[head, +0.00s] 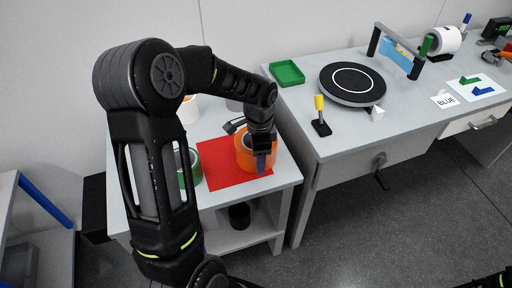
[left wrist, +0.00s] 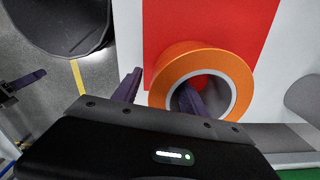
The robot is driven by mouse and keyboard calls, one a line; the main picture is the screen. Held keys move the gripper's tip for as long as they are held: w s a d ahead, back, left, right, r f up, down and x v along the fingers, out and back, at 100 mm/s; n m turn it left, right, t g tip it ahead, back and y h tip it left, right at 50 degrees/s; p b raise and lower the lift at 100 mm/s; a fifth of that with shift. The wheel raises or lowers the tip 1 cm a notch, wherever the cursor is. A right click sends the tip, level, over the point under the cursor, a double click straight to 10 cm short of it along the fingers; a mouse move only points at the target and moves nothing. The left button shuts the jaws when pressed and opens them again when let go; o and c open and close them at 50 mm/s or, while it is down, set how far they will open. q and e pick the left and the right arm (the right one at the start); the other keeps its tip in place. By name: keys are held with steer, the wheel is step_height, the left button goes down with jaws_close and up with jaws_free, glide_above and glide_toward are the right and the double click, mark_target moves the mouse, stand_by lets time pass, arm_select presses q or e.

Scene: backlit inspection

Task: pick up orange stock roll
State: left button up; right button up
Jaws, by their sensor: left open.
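The orange stock roll (head: 244,158) lies flat on a red mat (head: 222,175) on the small grey table. In the left wrist view the roll (left wrist: 235,67) shows as a thick orange ring with a pale inner core. My left gripper (head: 261,160) points down at the roll's near right side. In the left wrist view the left gripper (left wrist: 158,92) is open, one dark finger outside the ring and the other over or inside its hole. The ring wall lies between them; contact cannot be told. My right gripper is not clearly seen.
A green roll (head: 187,168) stands left of the mat, partly behind my arm. A white roll (head: 188,109) is behind it. The bench to the right holds a green tray (head: 287,73), a black turntable (head: 352,82) and a yellow-topped stand (head: 320,116).

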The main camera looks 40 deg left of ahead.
arm_select(q)
steer(key=shift+f, duration=0.5)
steer(key=shift+c, duration=0.5)
jaws_close()
steer(key=shift+w+r, duration=0.1)
steer(key=shift+r, duration=0.05)
stand_by(0.8)
